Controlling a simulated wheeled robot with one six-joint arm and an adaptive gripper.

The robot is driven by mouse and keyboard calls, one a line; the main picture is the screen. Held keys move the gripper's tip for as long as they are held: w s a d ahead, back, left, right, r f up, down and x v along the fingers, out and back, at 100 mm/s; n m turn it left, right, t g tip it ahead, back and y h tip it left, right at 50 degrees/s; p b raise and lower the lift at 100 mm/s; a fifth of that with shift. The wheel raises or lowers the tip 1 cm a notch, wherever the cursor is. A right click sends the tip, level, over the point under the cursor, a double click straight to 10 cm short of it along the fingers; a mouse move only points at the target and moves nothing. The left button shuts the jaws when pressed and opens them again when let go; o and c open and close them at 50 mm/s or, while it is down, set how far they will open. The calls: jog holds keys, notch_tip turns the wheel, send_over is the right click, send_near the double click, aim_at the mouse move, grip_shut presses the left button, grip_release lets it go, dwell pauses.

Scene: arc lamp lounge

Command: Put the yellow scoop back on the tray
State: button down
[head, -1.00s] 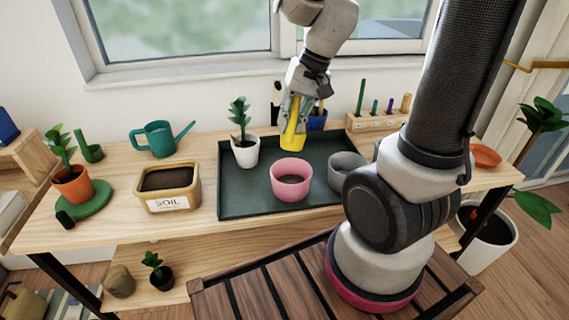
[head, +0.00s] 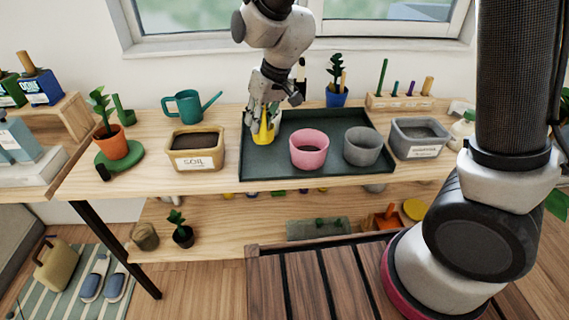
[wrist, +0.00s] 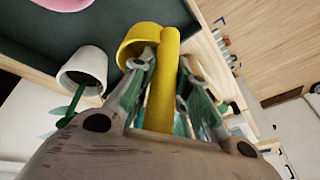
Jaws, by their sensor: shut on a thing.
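The yellow scoop (head: 264,133) is upright in my gripper (head: 263,112), over the left end of the dark green tray (head: 285,165). In the wrist view my fingers (wrist: 165,75) are shut around the scoop's handle (wrist: 162,95), with its cup (wrist: 140,42) beyond them. I cannot tell whether the scoop touches the tray. The tray (wrist: 60,35) also shows in the wrist view, with a white plant pot (wrist: 82,72) close beside the scoop. In the head view my gripper mostly hides that pot.
A pink pot (head: 309,150) and a grey pot (head: 362,146) stand on the tray. The soil box (head: 196,150) is left of it, with a teal watering can (head: 185,105) behind. A grey bin (head: 420,138) is at right. Bare tray lies between the scoop and the pink pot.

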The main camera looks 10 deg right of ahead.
jog(key=shift+w+r, duration=0.55)
jog(key=shift+w, duration=0.15)
jog(key=shift+w+a+r+t, duration=0.1)
jog(key=shift+w+a+t, duration=0.1)
jog(key=shift+w+t, duration=0.2)
jog(key=shift+s+d+f, duration=0.1)
jog(key=shift+f, duration=0.25)
notch_tip(320, 180, down, 9)
jog(key=shift+f, duration=0.1)
jog(key=shift+f, duration=0.15)
jog(key=c, duration=1.4)
grip_release()
jog(key=shift+o, duration=0.2)
jog(key=v, duration=1.2)
